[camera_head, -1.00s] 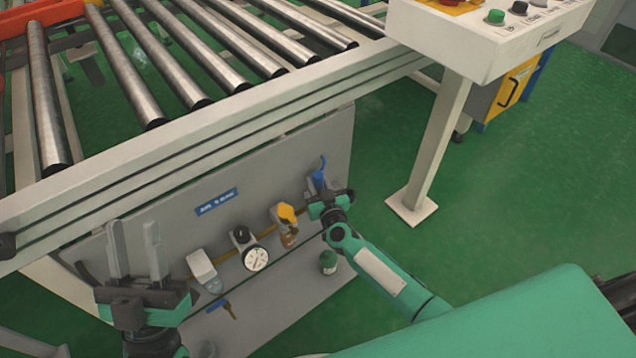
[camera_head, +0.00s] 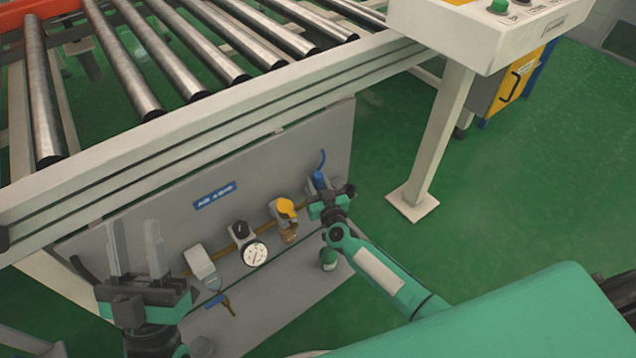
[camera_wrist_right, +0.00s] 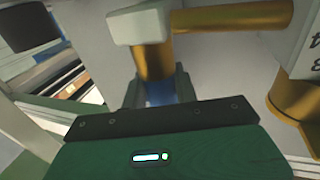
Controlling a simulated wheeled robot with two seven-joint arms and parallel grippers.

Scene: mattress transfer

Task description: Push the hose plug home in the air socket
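The air socket shows in the right wrist view as an upright brass body (camera_wrist_right: 153,62) under a pale block (camera_wrist_right: 138,25). The blue hose plug (camera_wrist_right: 162,93) is at the brass body's near end, lined up with it. How deep it sits cannot be told. My right gripper (camera_wrist_right: 158,100) has one finger on each side of the blue part and appears shut on it. In the head view, the blue plug (camera_head: 319,179) shows just above my right gripper (camera_head: 325,200), at the panel's right end. My left gripper (camera_head: 133,228) is open and empty, fingers upright, at lower left.
The grey panel (camera_head: 215,228) carries a pressure gauge (camera_head: 255,253), a yellow-handled valve (camera_head: 286,208) and a white-grey unit (camera_head: 202,266). The roller conveyor frame (camera_head: 230,112) overhangs it. A white post (camera_head: 435,145) stands right; green floor between is clear.

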